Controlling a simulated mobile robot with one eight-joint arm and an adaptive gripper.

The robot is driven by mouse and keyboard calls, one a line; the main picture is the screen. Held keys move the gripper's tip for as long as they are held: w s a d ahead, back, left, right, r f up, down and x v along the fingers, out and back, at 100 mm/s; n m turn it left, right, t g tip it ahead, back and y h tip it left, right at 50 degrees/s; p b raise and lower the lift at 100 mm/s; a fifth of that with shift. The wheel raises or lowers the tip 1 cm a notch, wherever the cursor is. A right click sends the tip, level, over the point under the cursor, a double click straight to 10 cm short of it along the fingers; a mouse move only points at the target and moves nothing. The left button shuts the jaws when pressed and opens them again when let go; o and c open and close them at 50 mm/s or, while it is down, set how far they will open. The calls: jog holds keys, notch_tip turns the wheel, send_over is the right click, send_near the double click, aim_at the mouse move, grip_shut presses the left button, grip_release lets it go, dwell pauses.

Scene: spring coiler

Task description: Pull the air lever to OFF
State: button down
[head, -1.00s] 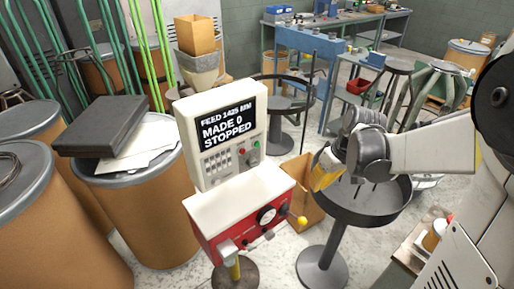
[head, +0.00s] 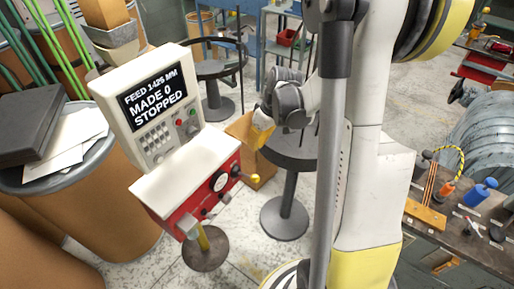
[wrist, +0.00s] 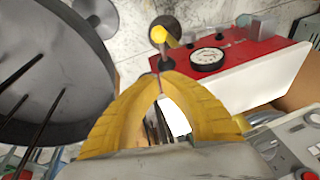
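The coiler's control stand has a red box (head: 205,190) with a white top and a round dial on its front; the red front also shows in the wrist view (wrist: 245,55). A lever with a yellow knob (head: 254,178) sticks out from the box's right end; its knob also shows in the wrist view (wrist: 160,35). I cannot read any ON or OFF mark by it. My gripper (head: 262,135) is above and behind the knob, apart from it. In the wrist view its yellow fingers (wrist: 163,78) meet at the tips, with nothing seen held.
A screen (head: 155,95) on the stand reads "MADE 0 STOPPED". A drum (head: 120,215) stands at left. A workbench with tools (head: 465,235) is at right.

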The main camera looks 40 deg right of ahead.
jog(key=b, duration=0.2)
send_over(249, 177)
jog(key=w+d, duration=0.2)
notch_tip(249, 177, down, 6)
jog(key=f, duration=0.1)
jog(key=s+f+b, duration=0.2)
jog(key=shift+f, duration=0.4)
jog(key=shift+f, duration=0.1)
jog(key=shift+s+d+f, duration=0.1)
jog(key=shift+s+f, duration=0.05)
jog(key=shift+s, duration=0.05)
